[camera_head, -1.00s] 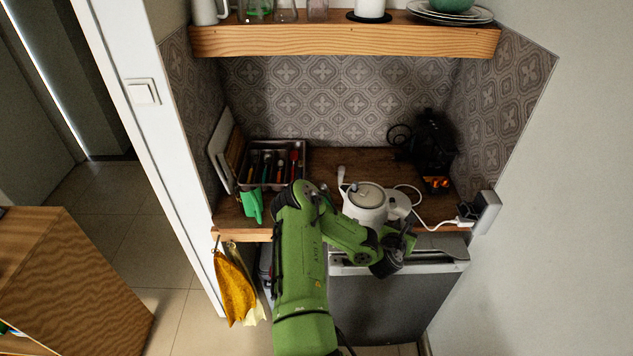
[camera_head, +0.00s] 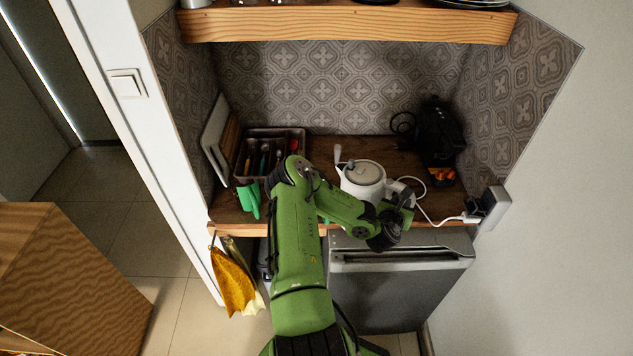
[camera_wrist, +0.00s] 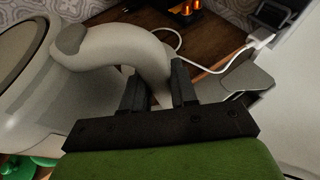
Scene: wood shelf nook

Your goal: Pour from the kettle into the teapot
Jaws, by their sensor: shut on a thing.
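The white kettle (camera_head: 361,183) is at the counter's right-centre, its round lid up and its pale spout pointing back-left. My gripper (camera_head: 402,204) is at its right side. In the wrist view, my gripper (camera_wrist: 158,80) is shut on the curved handle of the kettle (camera_wrist: 105,80), with a dark finger on each side. I cannot tell whether the kettle's bottom touches the counter. A green piece (camera_wrist: 40,164) shows low beside the kettle in the wrist view, mostly hidden; I cannot tell if it is the teapot. No teapot is clearly visible.
A cutlery tray (camera_head: 241,178) and upright boards (camera_head: 215,135) stand at the counter's left, with a green object (camera_head: 249,200) in front. A black machine (camera_head: 437,135) stands back right. A white cord (camera_head: 432,217) runs to the wall socket. A shelf (camera_head: 345,25) hangs above.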

